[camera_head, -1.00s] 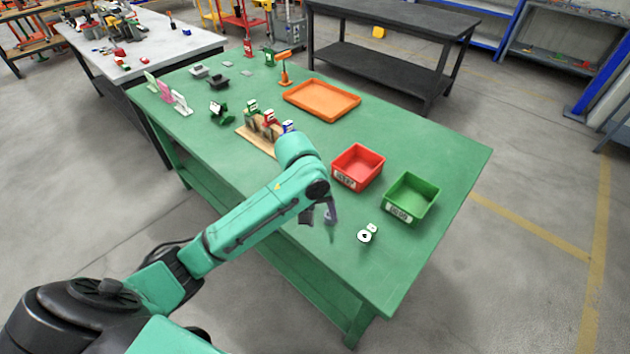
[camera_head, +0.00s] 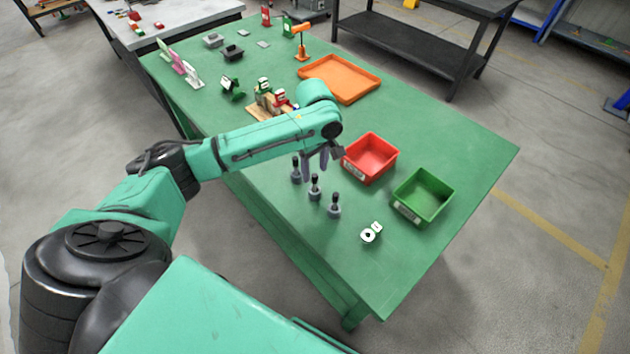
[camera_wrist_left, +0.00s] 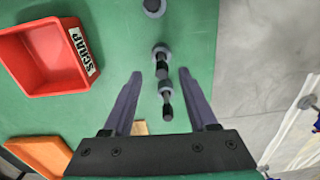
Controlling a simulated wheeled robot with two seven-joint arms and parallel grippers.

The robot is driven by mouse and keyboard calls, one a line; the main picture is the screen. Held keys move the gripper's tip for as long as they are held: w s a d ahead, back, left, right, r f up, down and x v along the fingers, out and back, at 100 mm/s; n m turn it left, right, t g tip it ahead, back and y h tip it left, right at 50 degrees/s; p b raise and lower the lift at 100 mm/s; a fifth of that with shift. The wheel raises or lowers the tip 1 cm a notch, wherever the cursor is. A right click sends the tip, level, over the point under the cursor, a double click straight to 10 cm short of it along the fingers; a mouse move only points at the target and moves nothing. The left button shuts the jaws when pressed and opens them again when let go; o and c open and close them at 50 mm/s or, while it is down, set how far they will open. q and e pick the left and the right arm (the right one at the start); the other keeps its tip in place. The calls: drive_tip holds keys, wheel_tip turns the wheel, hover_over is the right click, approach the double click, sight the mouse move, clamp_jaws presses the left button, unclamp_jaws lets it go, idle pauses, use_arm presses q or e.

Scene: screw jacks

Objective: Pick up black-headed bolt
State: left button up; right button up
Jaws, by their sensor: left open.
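Three dark bolts with black heads and grey collars stand upright in a row on the green table: a back one (camera_head: 296,170), a middle one (camera_head: 315,188) and a front one (camera_head: 334,205). My left gripper (camera_head: 314,172) points down, open and empty, by the back and middle bolts. In the left wrist view, the fingers of my left gripper (camera_wrist_left: 160,76) are spread, with one bolt (camera_wrist_left: 167,107) showing between them and another bolt (camera_wrist_left: 161,66) near the fingertip line. A third bolt (camera_wrist_left: 154,6) is cut by the top edge. I cannot tell the height gap. My right gripper is not in view.
A red bin (camera_head: 370,155), labelled SCRAP in the wrist view, stands just right of the gripper. A green bin (camera_head: 423,196) and a small white item (camera_head: 370,233) lie farther right. An orange tray (camera_head: 340,78) and wooden stand (camera_head: 262,112) are behind.

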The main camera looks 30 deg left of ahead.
sight(314, 175)
use_arm(q)
wheel_tip(314, 175, down, 3)
drive_tip(key=shift+s+f, duration=0.15)
clamp_jaws()
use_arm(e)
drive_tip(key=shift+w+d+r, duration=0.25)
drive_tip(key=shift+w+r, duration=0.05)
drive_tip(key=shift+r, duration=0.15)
